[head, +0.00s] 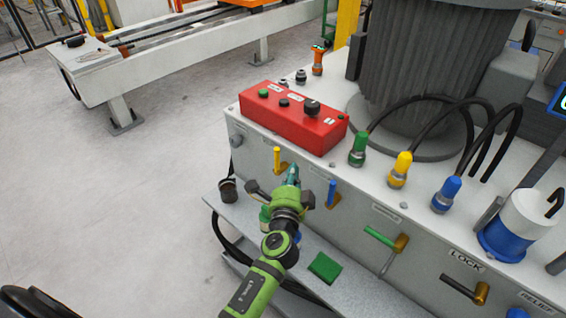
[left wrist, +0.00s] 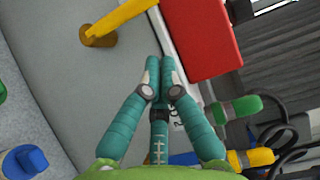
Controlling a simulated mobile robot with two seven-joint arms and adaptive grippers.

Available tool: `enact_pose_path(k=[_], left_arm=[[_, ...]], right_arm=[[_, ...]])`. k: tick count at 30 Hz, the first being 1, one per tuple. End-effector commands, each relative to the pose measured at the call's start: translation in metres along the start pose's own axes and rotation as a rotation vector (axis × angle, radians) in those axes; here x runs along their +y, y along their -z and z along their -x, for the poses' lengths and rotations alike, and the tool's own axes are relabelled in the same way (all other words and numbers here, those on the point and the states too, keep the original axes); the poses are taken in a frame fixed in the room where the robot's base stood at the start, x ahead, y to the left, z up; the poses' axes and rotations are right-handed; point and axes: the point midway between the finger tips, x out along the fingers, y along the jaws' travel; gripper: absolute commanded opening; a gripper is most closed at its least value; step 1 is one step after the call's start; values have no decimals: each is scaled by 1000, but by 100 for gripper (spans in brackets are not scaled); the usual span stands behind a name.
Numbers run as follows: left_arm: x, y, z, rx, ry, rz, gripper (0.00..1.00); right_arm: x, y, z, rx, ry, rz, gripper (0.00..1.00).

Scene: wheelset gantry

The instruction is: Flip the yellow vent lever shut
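The yellow vent lever (head: 277,158) is on the front face of the white machine housing (head: 365,215), below the red control box. Its handle points up from a brass-coloured pivot. In the left wrist view the yellow lever (left wrist: 128,15) crosses the top edge, with its pivot at the upper left. My left gripper (head: 292,172) is just right of the lever and slightly lower in the head view. Its teal fingertips (left wrist: 160,62) are together with nothing between them, apart from the lever. My right gripper is not in view.
A blue lever (head: 332,191) is close on the right, then a green lever (head: 382,238) and a brass-ended one (head: 462,289). The red control box (head: 295,118) sits above. A grey shelf (head: 345,292) below bears a green block (head: 325,267). Open floor is at left.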

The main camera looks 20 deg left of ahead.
Motion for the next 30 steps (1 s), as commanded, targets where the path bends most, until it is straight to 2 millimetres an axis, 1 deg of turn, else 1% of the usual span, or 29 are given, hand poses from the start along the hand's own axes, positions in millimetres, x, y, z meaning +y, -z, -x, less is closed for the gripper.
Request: enact_pose_path(k=[1, 3, 6, 10, 22, 30], left_arm=[[-2, -9, -7, -2, 0, -4, 0], [-2, -16, -13, -1, 1, -3, 0], [-1, -23, -20, -1, 0, -2, 0], [0, -27, -25, 1, 1, -1, 0], [0, -28, -26, 0, -1, 2, 0], [-4, -31, -27, 0, -30, 43, 0]], right_arm=[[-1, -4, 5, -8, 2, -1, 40], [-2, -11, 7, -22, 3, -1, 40], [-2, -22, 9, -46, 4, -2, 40], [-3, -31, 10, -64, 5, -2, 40], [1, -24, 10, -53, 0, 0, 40], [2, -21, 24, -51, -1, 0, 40]])
